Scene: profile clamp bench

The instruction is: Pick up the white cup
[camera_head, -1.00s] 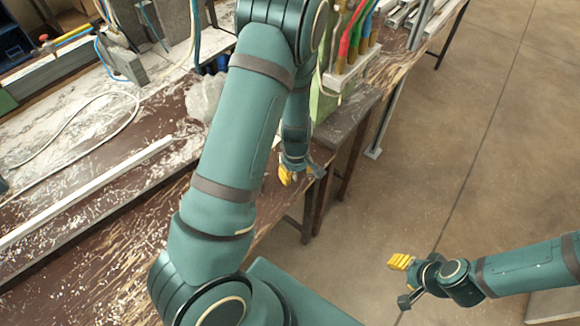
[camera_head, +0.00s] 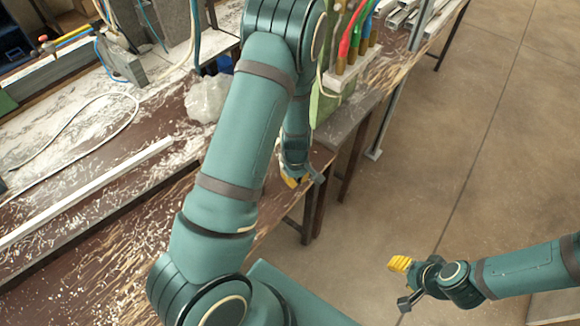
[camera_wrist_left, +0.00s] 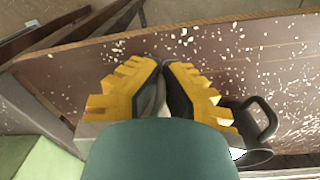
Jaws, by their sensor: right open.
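A dark cup-like thing with a loop handle (camera_wrist_left: 264,122) and a bright white patch shows at the lower right of the left wrist view, partly hidden behind my left gripper (camera_wrist_left: 162,68). I cannot tell whether it is the white cup; no other cup shows. My left gripper, also in the head view (camera_head: 303,180), is over the table's near edge, its yellow-padded fingers close together in the wrist view. Whether they are open or shut is unclear. My right gripper (camera_head: 401,284) is open and empty over the floor at the lower right.
The wooden table (camera_head: 90,265) is strewn with pale chips. A white bar (camera_head: 85,195) and a crumpled clear bag (camera_head: 207,98) lie on it. A rack of coloured-handled tools (camera_head: 350,65) stands beyond my left arm. The floor (camera_head: 480,180) is clear.

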